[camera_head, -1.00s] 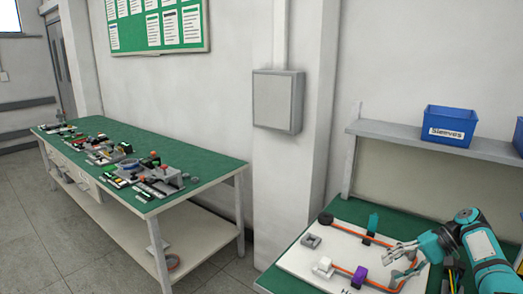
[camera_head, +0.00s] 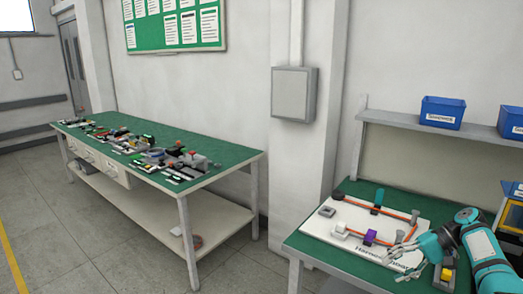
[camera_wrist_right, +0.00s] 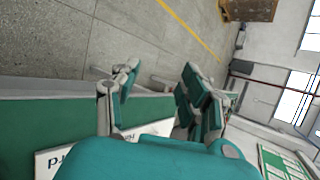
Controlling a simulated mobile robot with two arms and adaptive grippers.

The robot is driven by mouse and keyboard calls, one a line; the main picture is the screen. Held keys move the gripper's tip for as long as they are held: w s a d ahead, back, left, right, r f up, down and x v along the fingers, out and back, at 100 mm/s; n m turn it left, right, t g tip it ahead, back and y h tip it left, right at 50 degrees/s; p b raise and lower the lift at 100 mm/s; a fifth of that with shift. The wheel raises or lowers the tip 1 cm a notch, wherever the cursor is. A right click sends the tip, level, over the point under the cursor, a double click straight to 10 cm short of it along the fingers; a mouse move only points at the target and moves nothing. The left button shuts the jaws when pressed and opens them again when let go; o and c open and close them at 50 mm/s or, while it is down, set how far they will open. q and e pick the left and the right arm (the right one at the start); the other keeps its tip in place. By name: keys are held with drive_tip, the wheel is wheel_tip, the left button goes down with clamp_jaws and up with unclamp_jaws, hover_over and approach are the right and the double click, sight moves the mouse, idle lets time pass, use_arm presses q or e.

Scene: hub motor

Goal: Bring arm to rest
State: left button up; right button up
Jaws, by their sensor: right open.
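My right arm comes in from the right edge in the head view, over the green bench at the right. Its gripper (camera_head: 397,256) is open and empty, beside the front right part of the white board. In the right wrist view the two teal fingers of the gripper (camera_wrist_right: 160,85) are spread apart with nothing between them. The white board (camera_head: 330,226) lies on the green bench top (camera_head: 312,247), with an orange cable (camera_head: 395,213) running around it through small blocks. Part of the board is hidden by my gripper. My left gripper is not in view.
A long bench (camera_head: 222,159) with several tools and parts stands at the left. Above the right bench, a shelf (camera_head: 385,117) carries blue bins (camera_head: 442,112). A grey box (camera_head: 293,95) hangs on the wall. The floor (camera_head: 95,240) at the front left is clear.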

drive_tip(key=s+f+h, duration=0.2)
drive_tip(key=s+f, duration=0.1)
drive_tip(key=f, duration=0.8)
drive_tip(key=s+f+h, duration=0.2)
drive_tip(key=s+f, duration=0.1)
drive_tip(key=f, duration=0.8)
drive_tip(key=s+a+f+n+g+h, duration=0.1)
drive_tip(key=s+f+h, duration=0.1)
drive_tip(key=s+f, duration=0.65)
drive_tip(key=s+f+g+h, duration=0.15)
drive_tip(key=s+f, duration=0.45)
drive_tip(key=f, duration=0.6)
drive_tip(key=s+a+f+n+t+h, duration=0.1)
drive_tip(key=s+a+f+n, duration=0.1)
drive_tip(key=s+f, duration=0.45)
drive_tip(key=s+a+f+n+h, duration=0.15)
drive_tip(key=s+f, duration=0.25)
drive_tip(key=s, duration=0.5)
drive_tip(key=s+a+f+n, duration=0.2)
drive_tip(key=s+a, duration=0.2)
drive_tip(key=s, duration=0.6)
drive_tip(key=s+a+f+n+t, duration=0.1)
drive_tip(key=s+a, duration=0.3)
drive_tip(key=s, duration=0.5)
drive_tip(key=shift+s+f+n, duration=0.35)
drive_tip(key=shift+f, duration=0.05)
drive_tip(key=shift+t, duration=0.25)
